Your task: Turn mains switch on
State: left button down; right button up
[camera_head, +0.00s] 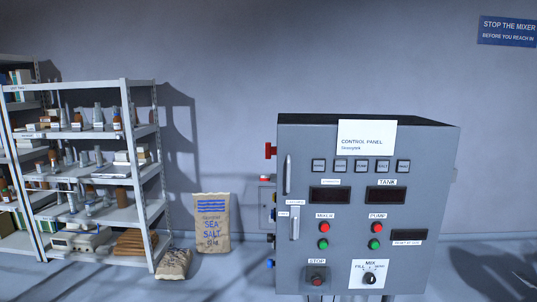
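A grey control panel cabinet (350,255) stands at right of centre. A red switch handle (270,151) sticks out of its left side near the top; it looks like the mains switch, but no label on it can be read and its on or off position is unclear. Below it on the same side is a small grey box (266,197) with a red top. Neither of my grippers is in view.
The cabinet front has red and green MIXER and PUMP buttons, a red STOP button (317,281) and a MIX knob (369,278). Loaded shelves (140,170) stand further left. Floor between sacks and cabinet looks clear.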

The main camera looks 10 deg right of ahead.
aim_at(270, 150)
jog(key=j+z, duration=0.3)
jog(key=j, duration=0.2)
jog(key=j+z, duration=0.3)
jog(key=j, duration=0.2)
jog(key=k+j+z, duration=0.15)
jog(key=j+z, duration=0.15)
jog(key=j, duration=0.15)
jog(key=i+j, duration=0.35)
jog(key=i+j+z, duration=0.1)
jog(key=i+j, duration=0.2)
jog(key=j, duration=0.2)
jog(key=i+j, duration=0.3)
jog(key=j+z, duration=0.05)
jog(key=j, duration=0.05)
